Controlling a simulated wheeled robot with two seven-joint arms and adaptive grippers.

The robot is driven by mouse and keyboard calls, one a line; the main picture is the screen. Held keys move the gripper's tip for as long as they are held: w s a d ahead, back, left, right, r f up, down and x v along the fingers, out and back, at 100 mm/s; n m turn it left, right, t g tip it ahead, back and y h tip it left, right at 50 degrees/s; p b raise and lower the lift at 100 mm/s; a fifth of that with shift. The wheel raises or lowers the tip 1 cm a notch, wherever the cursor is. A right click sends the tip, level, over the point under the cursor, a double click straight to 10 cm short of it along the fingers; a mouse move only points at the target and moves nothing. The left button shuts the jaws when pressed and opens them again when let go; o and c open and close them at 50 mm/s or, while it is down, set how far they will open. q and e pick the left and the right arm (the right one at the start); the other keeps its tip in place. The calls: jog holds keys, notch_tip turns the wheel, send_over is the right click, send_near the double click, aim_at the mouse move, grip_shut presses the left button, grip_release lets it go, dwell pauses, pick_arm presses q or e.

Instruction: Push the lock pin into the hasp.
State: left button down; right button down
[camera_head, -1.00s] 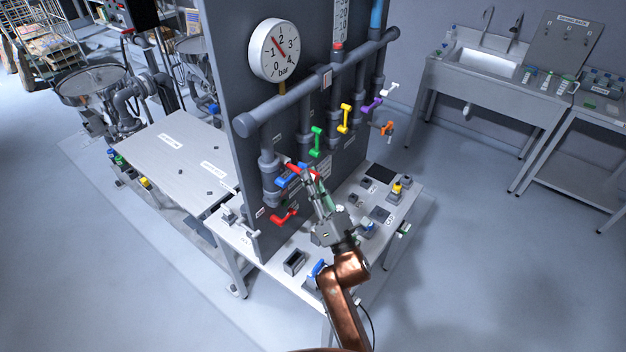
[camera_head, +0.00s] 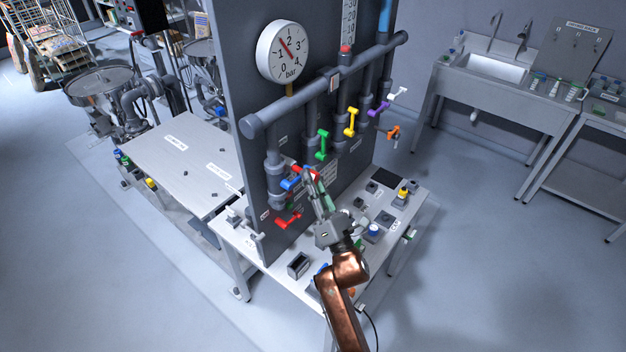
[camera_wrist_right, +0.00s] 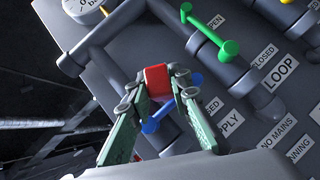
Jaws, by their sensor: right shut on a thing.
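My right gripper (camera_head: 309,173) is in front of the grey pipe panel, at the blue valve handle (camera_head: 289,184). In the right wrist view its two green fingers (camera_wrist_right: 158,88) are closed on a small red block (camera_wrist_right: 155,78). The block looks like the head of the lock pin; any shaft is hidden. The blue handle (camera_wrist_right: 158,122) shows behind and between the fingers. I cannot make out the hasp, or whether the pin touches it. My left gripper is out of view.
Green (camera_head: 322,145), yellow (camera_head: 350,121) and purple (camera_head: 379,109) valve handles line the panel to the right. A red handle (camera_head: 288,221) sits below the gripper. A bench (camera_head: 262,262) with small fixtures stands under the panel. The floor at right is clear.

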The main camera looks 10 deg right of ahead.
jog(key=c, duration=1.7)
grip_release()
jog(key=shift+o, duration=0.5)
jog(key=o, duration=0.4)
jog(key=shift+c, duration=0.2)
jog(key=b+v, duration=0.2)
jog(key=v, duration=0.4)
